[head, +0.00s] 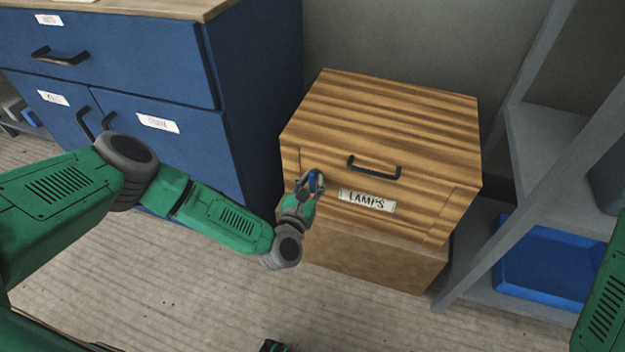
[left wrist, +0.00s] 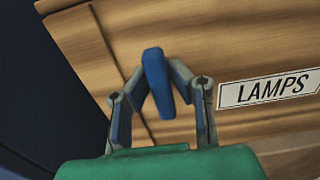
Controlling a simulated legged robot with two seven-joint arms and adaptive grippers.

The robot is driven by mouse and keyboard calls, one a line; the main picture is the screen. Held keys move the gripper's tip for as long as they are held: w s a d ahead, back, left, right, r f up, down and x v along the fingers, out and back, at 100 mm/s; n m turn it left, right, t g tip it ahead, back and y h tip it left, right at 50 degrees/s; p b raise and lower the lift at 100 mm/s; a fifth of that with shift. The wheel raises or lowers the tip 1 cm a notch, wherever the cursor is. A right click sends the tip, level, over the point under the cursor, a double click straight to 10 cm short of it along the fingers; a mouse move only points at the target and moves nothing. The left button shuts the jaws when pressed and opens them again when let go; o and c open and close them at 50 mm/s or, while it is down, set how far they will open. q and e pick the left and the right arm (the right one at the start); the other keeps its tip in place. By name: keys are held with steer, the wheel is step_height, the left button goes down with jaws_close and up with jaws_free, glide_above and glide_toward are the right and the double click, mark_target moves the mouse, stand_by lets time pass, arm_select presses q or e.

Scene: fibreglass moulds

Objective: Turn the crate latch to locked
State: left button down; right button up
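The wooden crate (head: 395,130) has a dark handle and a LAMPS label on its front. The blue latch (left wrist: 156,70) is a short bar on the left part of that front, left of the label. In the left wrist view it stands near upright, its top tilted slightly left. My left gripper (head: 312,182) is at the crate front, with one finger on each side of the latch. The fingertips appear to touch it. In the head view the fingers partly cover the latch (head: 316,179).
A blue cabinet (head: 245,90) with drawers and dark handles stands left of the crate. A grey shelf (head: 550,125) with a blue tray (head: 548,262) stands close on the right. The floor (head: 190,290) in front is mostly clear.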

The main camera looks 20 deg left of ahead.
arm_select(q)
steer(key=shift+m, duration=0.4)
steer(key=m, duration=0.4)
steer(key=shift+d+b, duration=0.2)
steer(key=shift+b, duration=0.2)
steer(key=m, duration=0.4)
steer(key=shift+d+f, duration=0.1)
steer(key=shift+d, duration=0.05)
steer(key=m, duration=0.5)
steer(key=shift+d+f+p, duration=0.1)
steer(key=shift+f+p, duration=0.05)
steer(key=shift+p, duration=0.15)
steer(key=shift+s+f+m+p, duration=0.1)
steer(key=shift+m+p, duration=0.05)
steer(key=shift+m, duration=0.85)
steer(key=shift+f+m+p, duration=0.1)
steer(key=shift+m+p, duration=0.05)
steer(key=shift+m, duration=0.85)
steer(key=shift+f, duration=0.1)
steer(key=c, duration=1.5)
jaws_free()
steer(key=shift+c, duration=0.2)
steer(key=shift+o, duration=0.3)
